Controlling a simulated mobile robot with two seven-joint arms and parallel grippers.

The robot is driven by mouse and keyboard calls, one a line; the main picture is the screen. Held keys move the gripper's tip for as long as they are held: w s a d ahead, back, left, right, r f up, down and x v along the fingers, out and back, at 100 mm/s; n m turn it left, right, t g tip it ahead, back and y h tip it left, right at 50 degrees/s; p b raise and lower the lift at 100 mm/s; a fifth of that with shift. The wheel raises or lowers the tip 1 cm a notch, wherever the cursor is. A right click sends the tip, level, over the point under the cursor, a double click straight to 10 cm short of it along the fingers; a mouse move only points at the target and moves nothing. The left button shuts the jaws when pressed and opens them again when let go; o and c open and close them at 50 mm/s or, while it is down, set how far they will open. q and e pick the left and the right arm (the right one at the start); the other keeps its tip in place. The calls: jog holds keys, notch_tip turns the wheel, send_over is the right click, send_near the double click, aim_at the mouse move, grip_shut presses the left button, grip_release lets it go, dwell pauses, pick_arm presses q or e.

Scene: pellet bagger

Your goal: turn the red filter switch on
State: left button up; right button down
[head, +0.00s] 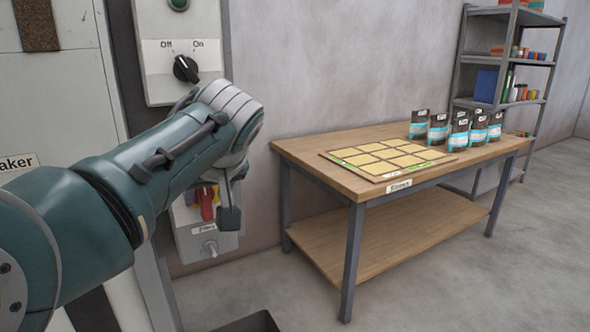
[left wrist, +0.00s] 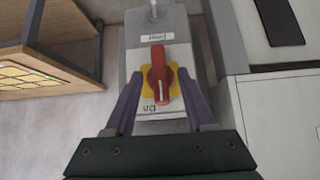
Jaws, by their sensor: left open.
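The red filter switch (head: 207,203) is a rotary handle on a yellow plate, on a grey wall box (head: 208,243) low beside the table. In the left wrist view the red handle (left wrist: 158,72) lies along the picture's vertical, and an upside-down "On" mark shows near its lower end. My left gripper (left wrist: 160,80) is open, with one purple finger on each side of the handle and visible gaps between. In the head view my left gripper (head: 214,206) is at the switch and partly hides it. My right gripper is not in view.
A black Off/On knob (head: 186,69) sits on a panel above, below a green button (head: 178,4). A metal toggle (head: 211,248) is below the switch label. The wooden table (head: 300,150) to the right holds a board and several pouches; a shelf (head: 500,103) stands behind.

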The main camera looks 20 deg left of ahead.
pick_arm(q)
jog(key=v, duration=0.7)
jog(key=shift+p, duration=0.45)
jog(key=shift+s+f, duration=0.1)
jog(key=s+d+f+m+h+p, duration=0.1)
jog(key=s+f+m+h+p, duration=0.3)
jog(key=s, duration=1)
jog(key=s+d+r+m+g+h+p, duration=0.1)
jog(key=s+d+m+p, duration=0.2)
jog(key=s, duration=0.4)
jog(key=s+d+m+g+h+p, duration=0.1)
jog(key=s+d+m+h, duration=0.2)
jog(key=s, duration=0.4)
notch_tip(320, 180, up, 39)
jog(key=m+p, duration=0.1)
jog(key=p, duration=3.7)
jog(key=shift+s+d+m+y, duration=0.35)
jog(key=shift+d+m+y, duration=0.05)
jog(key=shift+d, duration=0.05)
jog(key=shift+f, duration=0.1)
